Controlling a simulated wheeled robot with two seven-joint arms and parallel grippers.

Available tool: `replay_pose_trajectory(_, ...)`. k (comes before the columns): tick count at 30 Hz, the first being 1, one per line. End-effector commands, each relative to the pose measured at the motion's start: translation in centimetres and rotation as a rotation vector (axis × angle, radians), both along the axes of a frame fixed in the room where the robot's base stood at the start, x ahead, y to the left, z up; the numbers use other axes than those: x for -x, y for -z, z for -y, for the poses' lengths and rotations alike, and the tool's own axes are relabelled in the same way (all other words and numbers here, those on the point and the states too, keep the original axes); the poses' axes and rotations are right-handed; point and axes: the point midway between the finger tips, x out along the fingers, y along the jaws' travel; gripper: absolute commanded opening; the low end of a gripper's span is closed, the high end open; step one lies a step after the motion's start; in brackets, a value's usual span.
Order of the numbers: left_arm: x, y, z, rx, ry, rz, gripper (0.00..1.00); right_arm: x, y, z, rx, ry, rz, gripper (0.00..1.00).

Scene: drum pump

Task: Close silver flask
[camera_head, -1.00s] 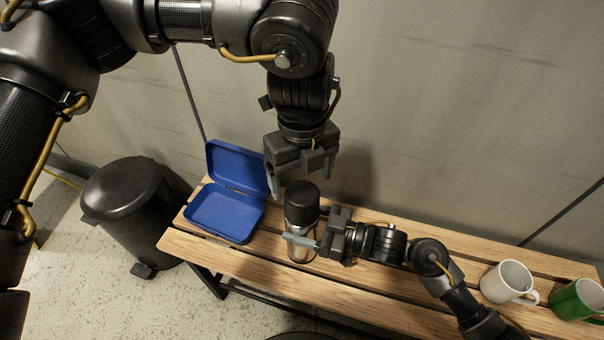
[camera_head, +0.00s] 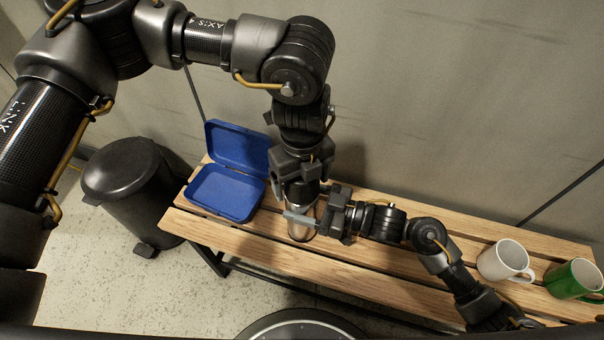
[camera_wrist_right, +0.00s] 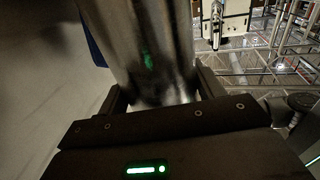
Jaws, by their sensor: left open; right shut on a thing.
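The silver flask (camera_head: 302,232) stands upright on the wooden bench, and its black lid (camera_head: 301,190) is at its top. My right gripper (camera_head: 304,218) comes in from the right and is shut around the flask's silver body; the right wrist view shows the flask (camera_wrist_right: 145,50) between its fingers. My left gripper (camera_head: 298,188) points down from above, its open fingers on either side of the black lid. The left fingers hide part of the lid, so I cannot tell whether they touch it.
An open blue lunch box (camera_head: 226,192) stands on the bench left of the flask. A white mug (camera_head: 503,260) and a green mug (camera_head: 572,279) stand at the bench's right end. A black bin (camera_head: 128,190) is on the floor at left. The wall is close behind the bench (camera_head: 370,272).

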Motion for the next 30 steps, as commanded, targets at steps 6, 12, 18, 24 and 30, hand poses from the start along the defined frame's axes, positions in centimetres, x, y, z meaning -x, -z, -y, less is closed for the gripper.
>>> replay_pose_trajectory(6, 0.0, -0.01, 0.0, 0.0, 0.0, 0.0, 0.78, -0.03, -0.01, 0.02, 0.0, 0.001, 0.001, 0.03)
replay_pose_trajectory(12, 0.0, -0.02, 0.0, -0.001, 0.0, 0.0, 0.52, -0.03, -0.01, 0.02, 0.0, 0.001, 0.001, 0.03)
replay_pose_trajectory(18, 0.0, -0.03, -0.01, -0.001, 0.004, 0.0, 0.39, -0.04, -0.01, 0.01, 0.0, 0.001, 0.001, 0.03)
replay_pose_trajectory(24, 0.0, -0.03, -0.01, -0.001, 0.003, 0.0, 0.81, -0.03, -0.01, 0.01, 0.0, 0.001, 0.001, 0.03)
replay_pose_trajectory(30, 0.0, -0.03, -0.01, -0.001, 0.003, 0.0, 0.92, -0.03, -0.01, 0.02, 0.0, 0.001, 0.001, 0.03)
